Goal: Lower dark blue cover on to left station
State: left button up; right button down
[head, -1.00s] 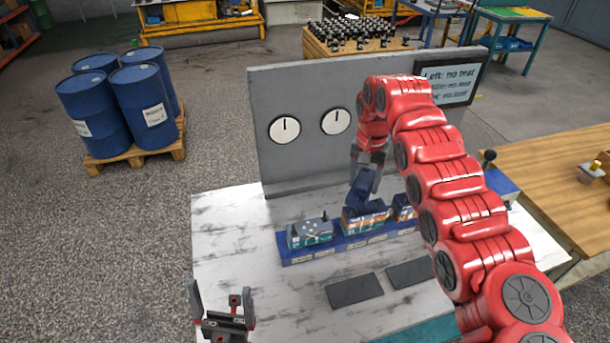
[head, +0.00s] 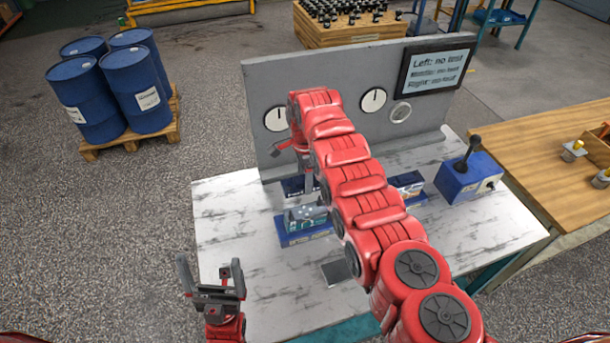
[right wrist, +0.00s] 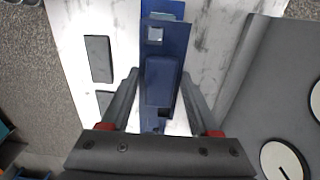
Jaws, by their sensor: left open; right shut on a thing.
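The dark blue cover (head: 294,187) shows in the head view below my right gripper (head: 306,172), which is shut on it. The cover appears just behind and above the left station's teal-and-grey unit (head: 306,216) on the blue base (head: 303,239). The height of the gap between them is hard to tell. In the right wrist view the cover (right wrist: 161,82) lies between the two fingers of the right gripper (right wrist: 158,85). My left gripper (head: 212,275) is open and empty at the table's front left.
A grey panel with gauges (head: 373,100) and a text screen (head: 436,70) stands close behind the right gripper. A dark pad (head: 337,272) lies in front of the base. A blue lever box (head: 468,177) stands at right. The table's left part is clear.

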aim_at(305, 211)
jog(key=shift+f+b, duration=1)
jog(key=shift+f, duration=0.75)
notch_tip(305, 211, down, 7)
jog(key=b, duration=0.6)
jog(key=shift+b, duration=0.3)
jog(key=shift+f+b, duration=0.5)
jog(key=shift+b, duration=0.05)
jog(key=shift+c, duration=0.2)
grip_release()
jog(key=shift+r, duration=0.1)
